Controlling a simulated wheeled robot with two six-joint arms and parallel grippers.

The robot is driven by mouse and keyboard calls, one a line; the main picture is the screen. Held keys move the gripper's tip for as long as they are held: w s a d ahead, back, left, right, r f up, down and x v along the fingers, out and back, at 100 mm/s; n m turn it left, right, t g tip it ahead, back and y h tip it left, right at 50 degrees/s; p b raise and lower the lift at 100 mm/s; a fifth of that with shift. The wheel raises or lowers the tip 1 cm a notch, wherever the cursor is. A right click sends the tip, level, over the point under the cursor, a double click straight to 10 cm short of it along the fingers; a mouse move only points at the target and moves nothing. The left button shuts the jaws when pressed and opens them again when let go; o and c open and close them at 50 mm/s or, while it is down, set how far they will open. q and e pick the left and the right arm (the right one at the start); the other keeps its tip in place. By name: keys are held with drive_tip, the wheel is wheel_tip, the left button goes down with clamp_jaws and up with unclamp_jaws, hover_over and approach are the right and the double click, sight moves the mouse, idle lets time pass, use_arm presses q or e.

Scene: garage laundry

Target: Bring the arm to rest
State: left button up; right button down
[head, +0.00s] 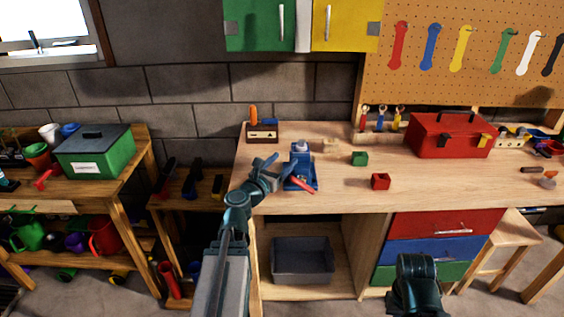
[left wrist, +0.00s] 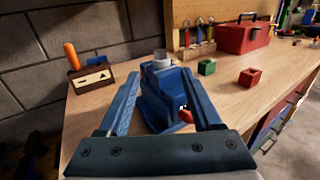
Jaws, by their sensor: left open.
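My left gripper (head: 287,168) is open over the left end of the wooden workbench (head: 345,192). In the left wrist view, its two fingers (left wrist: 158,76) stand apart, with a blue vise (left wrist: 165,100) showing in the gap between them. The vise, with a red handle and a light grey top, sits on the bench just beyond the gripper in the head view (head: 301,160). Nothing is seen gripped, and I cannot tell whether the fingers touch the vise. A dark teal part of my right arm shows at the bottom right of the head view; its gripper is not seen.
A green block (head: 359,158), a red block (head: 380,181) and a red toolbox (head: 450,136) stand on the bench to the right. A wooden holder (head: 263,133) stands behind the gripper. A grey bin (head: 303,260) sits below. The front middle of the benchtop is clear.

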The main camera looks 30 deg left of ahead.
use_arm(q)
drive_tip(key=s+d+f+m+g+h+p, duration=0.15)
drive_tip(key=d+f+m+g, duration=0.25)
drive_tip(key=d+m, duration=0.5)
drive_tip(key=s+d+f+m+g+h, duration=0.25)
drive_tip(key=d+m, duration=0.35)
drive_tip(key=d, duration=0.4)
drive_tip(key=s+d+f+m+g+h+p, duration=0.1)
drive_tip(key=d+f+m+g+h, duration=0.3)
drive_tip(key=d+m, duration=0.5)
drive_tip(key=s+d+f+m+g+y, duration=0.1)
drive_tip(key=s+f+m+g+y, duration=0.1)
drive_tip(key=s+m, duration=0.3)
drive_tip(key=s+d+f+m+g+y+p, duration=0.1)
drive_tip(key=s+f+m+g+y, duration=0.1)
drive_tip(key=s+m+g+y, duration=0.1)
drive_tip(key=s+d+f+m+g+y+p, duration=0.1)
drive_tip(key=s+f+m+g+y, duration=0.1)
drive_tip(key=s+m, duration=0.5)
drive_tip(key=shift+s+d+f+m+g+y, duration=0.25)
drive_tip(key=shift+d+m+g+y, duration=0.15)
drive_tip(key=shift+y, duration=0.8)
